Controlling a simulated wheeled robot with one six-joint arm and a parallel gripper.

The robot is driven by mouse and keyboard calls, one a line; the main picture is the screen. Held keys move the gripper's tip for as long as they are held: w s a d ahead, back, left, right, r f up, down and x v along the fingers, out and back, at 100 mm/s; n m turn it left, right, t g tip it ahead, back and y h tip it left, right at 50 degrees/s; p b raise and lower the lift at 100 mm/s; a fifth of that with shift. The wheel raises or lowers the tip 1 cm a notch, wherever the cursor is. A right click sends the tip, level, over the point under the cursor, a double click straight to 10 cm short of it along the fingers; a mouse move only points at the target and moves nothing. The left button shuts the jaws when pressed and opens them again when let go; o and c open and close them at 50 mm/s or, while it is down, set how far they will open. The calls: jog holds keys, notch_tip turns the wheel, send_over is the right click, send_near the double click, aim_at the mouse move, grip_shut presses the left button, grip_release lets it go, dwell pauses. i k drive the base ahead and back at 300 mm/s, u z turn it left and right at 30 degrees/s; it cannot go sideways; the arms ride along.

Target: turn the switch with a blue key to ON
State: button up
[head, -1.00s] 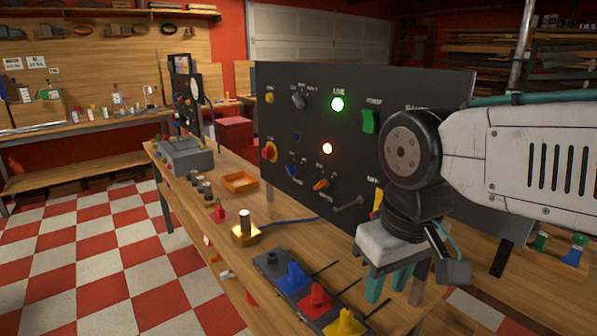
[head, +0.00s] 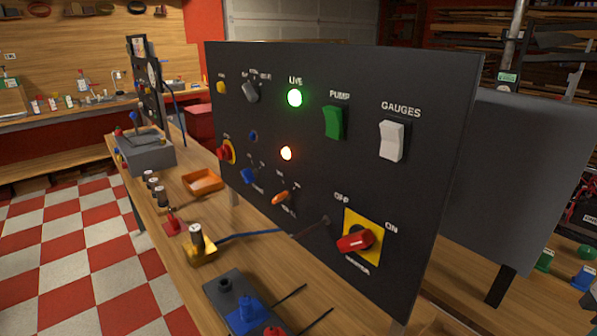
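A black upright control panel (head: 300,120) fills the middle of the head view. A small blue switch (head: 249,176) sits at its lower left, apparently the one with the blue key. The lettering around it is too small to read, so I cannot tell its position. My gripper is not in view.
The panel also holds an orange switch (head: 281,198), a red rotary handle (head: 356,240) on a yellow plate between OFF and ON, and a lit green LIVE lamp (head: 294,98). A grey block (head: 225,288) with coloured knobs and an orange tray (head: 202,181) lie on the bench.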

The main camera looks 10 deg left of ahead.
aim_at(249, 177)
jog(key=k, duration=0.35)
jog(key=u, duration=1.05)
jog(key=i, duration=0.5)
